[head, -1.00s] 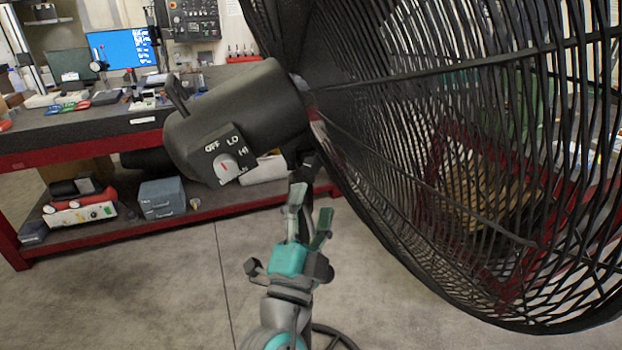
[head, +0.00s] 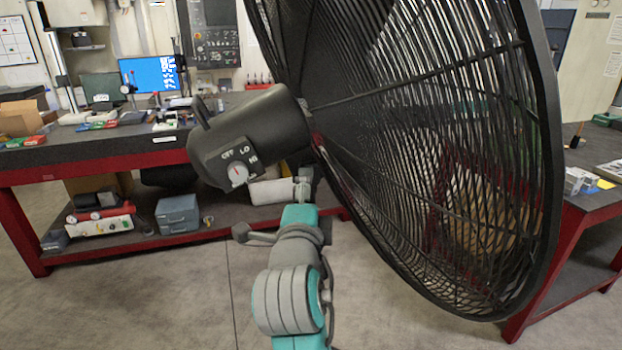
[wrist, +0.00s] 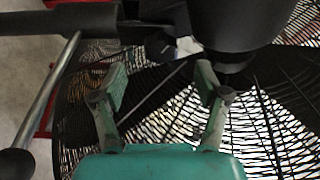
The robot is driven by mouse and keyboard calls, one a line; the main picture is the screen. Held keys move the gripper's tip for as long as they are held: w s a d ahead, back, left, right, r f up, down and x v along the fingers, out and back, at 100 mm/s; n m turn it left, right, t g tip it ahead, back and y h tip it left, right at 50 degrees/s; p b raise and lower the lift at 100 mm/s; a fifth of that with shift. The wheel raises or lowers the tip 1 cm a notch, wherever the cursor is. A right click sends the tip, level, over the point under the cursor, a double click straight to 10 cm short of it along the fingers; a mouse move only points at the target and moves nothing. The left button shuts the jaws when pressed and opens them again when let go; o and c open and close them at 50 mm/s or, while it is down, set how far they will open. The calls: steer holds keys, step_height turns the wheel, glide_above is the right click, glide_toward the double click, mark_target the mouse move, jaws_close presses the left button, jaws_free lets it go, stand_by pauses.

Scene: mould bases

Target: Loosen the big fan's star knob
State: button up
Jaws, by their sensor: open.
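The big fan has a black motor housing (head: 250,135) with an OFF/LO/HI dial (head: 238,172) on its rear, and a large round black wire cage (head: 430,150) to the right. My gripper (head: 304,180) reaches up under the right part of the housing, beside the cage in the head view. In the wrist view my gripper (wrist: 161,76) is open, its two green-grey fingers apart with nothing seen held between them. Dark fan parts (wrist: 235,25) lie beyond the fingertips there. I cannot clearly make out the star knob; contact with it cannot be told.
A red-framed workbench (head: 100,165) stands behind, with boxes on its lower shelf. Another red-framed table (head: 570,215) stands at the right. A metal rod with a black ball end (wrist: 45,95) crosses the left of the wrist view. Concrete floor (head: 160,290) is clear at lower left.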

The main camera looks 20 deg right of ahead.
steer(key=x, duration=0.6)
steer(key=shift+w+d, duration=0.15)
steer(key=shift+w, duration=0.05)
steer(key=c, duration=1.2)
